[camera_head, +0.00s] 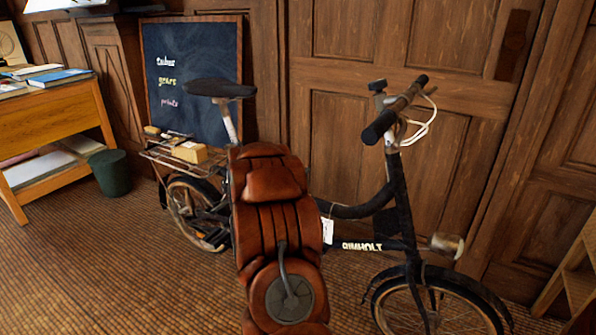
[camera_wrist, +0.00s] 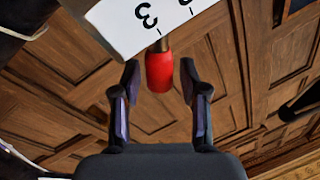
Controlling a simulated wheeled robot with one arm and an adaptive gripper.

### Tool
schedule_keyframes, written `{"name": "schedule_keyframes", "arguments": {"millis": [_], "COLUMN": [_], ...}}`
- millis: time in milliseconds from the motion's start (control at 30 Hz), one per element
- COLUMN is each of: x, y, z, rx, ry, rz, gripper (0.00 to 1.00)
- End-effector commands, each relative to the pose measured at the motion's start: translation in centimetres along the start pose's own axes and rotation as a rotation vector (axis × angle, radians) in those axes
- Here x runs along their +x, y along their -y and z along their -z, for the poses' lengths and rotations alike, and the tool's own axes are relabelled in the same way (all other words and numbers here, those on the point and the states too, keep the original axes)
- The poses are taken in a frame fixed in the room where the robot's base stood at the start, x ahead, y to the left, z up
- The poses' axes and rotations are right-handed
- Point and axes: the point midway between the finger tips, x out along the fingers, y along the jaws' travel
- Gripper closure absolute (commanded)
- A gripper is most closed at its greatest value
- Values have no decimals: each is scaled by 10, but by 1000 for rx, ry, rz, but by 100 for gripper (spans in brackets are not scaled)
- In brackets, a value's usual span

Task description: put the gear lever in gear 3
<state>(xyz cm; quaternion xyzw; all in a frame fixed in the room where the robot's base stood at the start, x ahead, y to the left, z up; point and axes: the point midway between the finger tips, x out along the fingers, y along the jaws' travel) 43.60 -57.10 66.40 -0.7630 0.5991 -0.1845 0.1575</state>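The stem meets the lower edge of a white number plate (camera_wrist: 120,30), just below the tick beside the 3. A second number is cut off by the top edge. My gripper (camera_wrist: 159,68) is open. The red grip is between its fingertips, with a visible gap on both sides. The upper part of the lever is hidden behind the plate or out of frame.
A black bicycle (camera_head: 397,205) stands before a panelled wooden wall (camera_head: 340,140); its middle is partly hidden. A chalkboard (camera_head: 190,60) leans behind its saddle (camera_head: 220,88). A wooden desk (camera_head: 60,115) and dark bin (camera_head: 110,172) stand left.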

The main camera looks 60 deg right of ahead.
Motion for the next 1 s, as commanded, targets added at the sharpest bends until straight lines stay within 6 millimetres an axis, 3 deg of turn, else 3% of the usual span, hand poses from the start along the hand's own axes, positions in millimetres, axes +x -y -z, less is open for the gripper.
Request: {"name": "schedule_keyframes", "arguments": {"millis": [467,1000], "x": [-9,-81], "y": [-1,-1], "z": [-1,-1], "rx": [-2,-1], "ry": [3,5], "rz": [-1,0], "gripper": [50,50]}}
